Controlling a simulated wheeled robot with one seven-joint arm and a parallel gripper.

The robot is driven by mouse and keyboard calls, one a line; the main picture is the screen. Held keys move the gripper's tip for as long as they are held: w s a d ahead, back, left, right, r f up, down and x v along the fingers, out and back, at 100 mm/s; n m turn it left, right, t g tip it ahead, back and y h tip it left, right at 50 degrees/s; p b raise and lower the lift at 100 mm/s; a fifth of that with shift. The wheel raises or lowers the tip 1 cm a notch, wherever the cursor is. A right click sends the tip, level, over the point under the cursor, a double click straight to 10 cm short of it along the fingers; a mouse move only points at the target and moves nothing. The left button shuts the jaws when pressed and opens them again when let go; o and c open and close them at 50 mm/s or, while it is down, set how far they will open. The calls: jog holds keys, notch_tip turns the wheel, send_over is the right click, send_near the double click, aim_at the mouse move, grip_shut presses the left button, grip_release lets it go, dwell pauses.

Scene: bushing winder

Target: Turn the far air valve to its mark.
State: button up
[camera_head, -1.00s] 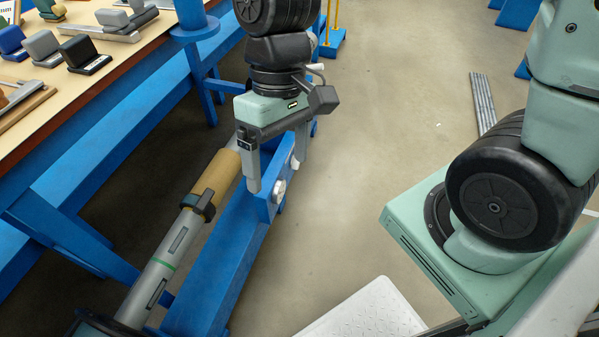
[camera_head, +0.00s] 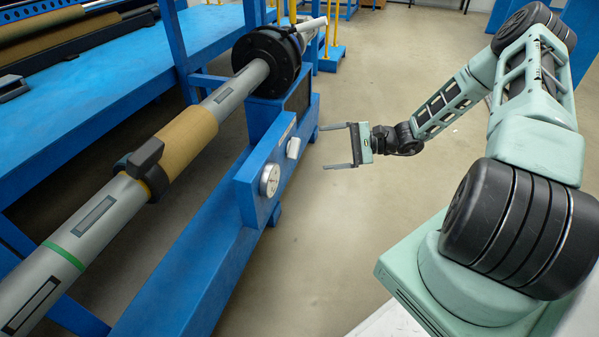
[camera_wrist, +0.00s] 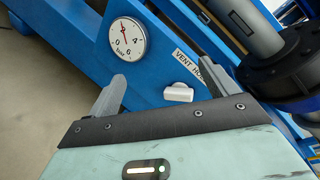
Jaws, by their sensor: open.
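A white valve handle (camera_head: 293,148) sits on the blue panel of the winder, beyond a round gauge. In the wrist view the handle (camera_wrist: 178,93) is a short white bar below a label reading "VENT HO...", partly cut off. No mark for the handle can be made out. My gripper (camera_head: 323,147) is open and empty, to the right of the panel, its fingers pointing left towards it and apart from the handle. In the wrist view the handle appears between the two fingers of my gripper (camera_wrist: 180,82). I cannot make out a second valve handle.
The round gauge (camera_head: 269,180) is on the same panel; in the wrist view its dial (camera_wrist: 127,38) has a red needle. A long grey shaft with a brown sleeve (camera_head: 188,140) runs through a black chuck (camera_head: 267,62). Open floor (camera_head: 335,240) lies right of the winder.

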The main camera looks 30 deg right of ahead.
aim_at(298, 149)
jog(key=d+f+m+t+h+b, duration=0.3)
jog(key=d+f+m+t, duration=0.15)
jog(key=d+f, duration=0.45)
jog(key=shift+t, duration=0.25)
jog(key=b+x, duration=0.2)
jog(key=x, duration=0.3)
jog(key=b+x, duration=0.3)
jog(key=x, duration=0.2)
jog(key=a+b+x, duration=0.1)
jog(key=b+x, duration=0.2)
jog(key=x, duration=0.2)
jog(key=shift+s+r, duration=0.2)
jog(key=shift+r, duration=0.15)
jog(key=shift+w+a+r, duration=0.2)
jog(key=shift+w+a, duration=0.3)
jog(key=shift+w, duration=0.1)
jog(key=c, duration=1)
